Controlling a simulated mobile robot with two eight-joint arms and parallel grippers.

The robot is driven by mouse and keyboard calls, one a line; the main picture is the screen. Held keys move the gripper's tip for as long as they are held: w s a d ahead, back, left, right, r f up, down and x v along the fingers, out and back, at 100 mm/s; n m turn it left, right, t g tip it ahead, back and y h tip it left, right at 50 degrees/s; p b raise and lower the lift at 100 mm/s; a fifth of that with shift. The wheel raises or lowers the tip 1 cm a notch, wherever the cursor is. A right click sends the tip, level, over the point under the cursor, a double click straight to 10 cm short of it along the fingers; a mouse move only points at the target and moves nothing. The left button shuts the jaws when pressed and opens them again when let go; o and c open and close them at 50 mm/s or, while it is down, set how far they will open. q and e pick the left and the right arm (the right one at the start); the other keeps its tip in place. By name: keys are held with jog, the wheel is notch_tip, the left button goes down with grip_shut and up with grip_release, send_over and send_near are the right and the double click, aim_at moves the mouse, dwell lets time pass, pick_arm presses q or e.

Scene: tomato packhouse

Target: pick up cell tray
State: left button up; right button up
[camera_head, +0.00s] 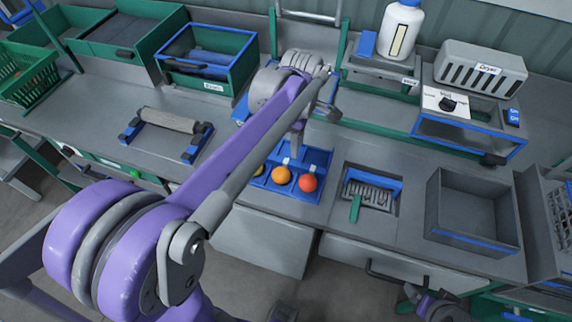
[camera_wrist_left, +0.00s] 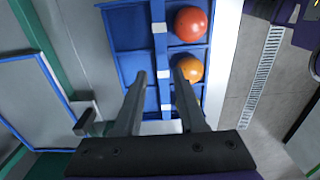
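The blue cell tray (camera_head: 315,158) lies on the grey bench in the head view, with an orange tomato (camera_head: 281,176), a red tomato (camera_head: 308,183) and a partly hidden yellowish one in its front cells. My left gripper (camera_head: 296,153) is over the tray's middle and hides part of it. In the left wrist view the tray (camera_wrist_left: 125,30) shows the red tomato (camera_wrist_left: 190,24) and orange tomato (camera_wrist_left: 189,68). My open left gripper (camera_wrist_left: 161,76) has one finger each side of the tray's central rib; contact cannot be told. Part of my right arm shows at the head view's lower right edge; its fingers are unclear.
Right of the tray are a recessed grate (camera_head: 372,191) with a green handle and a grey open bin (camera_head: 470,236). A roller stand (camera_head: 168,122) is to the left. Behind stand a green-and-blue box (camera_head: 213,75), a white bottle (camera_head: 401,30) and a grey slotted box (camera_head: 481,68).

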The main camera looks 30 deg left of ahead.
aim_at(296, 163)
pick_arm(q)
jog(key=shift+s+f, duration=0.2)
jog(key=shift+f, duration=3.5)
grip_shut()
